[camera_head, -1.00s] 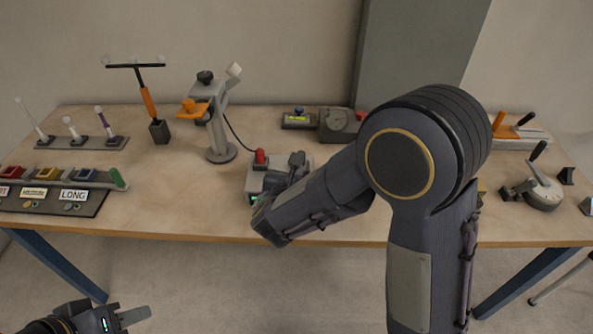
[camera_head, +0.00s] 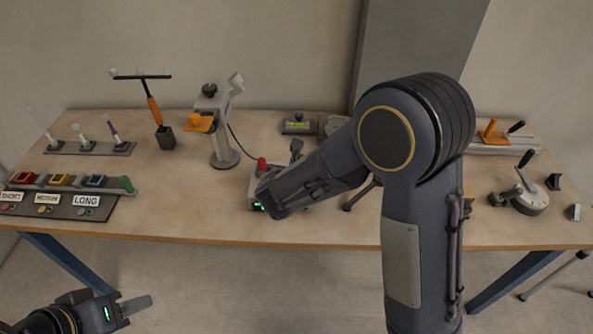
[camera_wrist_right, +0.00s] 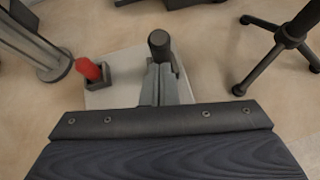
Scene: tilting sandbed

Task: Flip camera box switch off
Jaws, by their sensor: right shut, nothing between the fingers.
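The pale grey camera box (camera_head: 254,184) stands on the table, partly hidden by my right forearm; it also shows in the right wrist view (camera_wrist_right: 103,98). Its red switch (camera_head: 262,164) sticks up at the left and also shows in the right wrist view (camera_wrist_right: 88,69), tilted in its dark socket. My right gripper (camera_wrist_right: 161,75) is shut and empty over the box, right of the red switch and apart from it. A dark rounded end shows at its tip; I cannot tell what it belongs to. My left gripper (camera_head: 136,305) is low at the left, off the table, seen side-on.
A grey round-based stand (camera_head: 222,155) is left of the box, with a cable running from it. Dark tripod legs (camera_wrist_right: 280,50) stand to the right. Labelled panel (camera_head: 60,203) and levers (camera_head: 90,147) lie farther left. Bare table lies in front of the stand.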

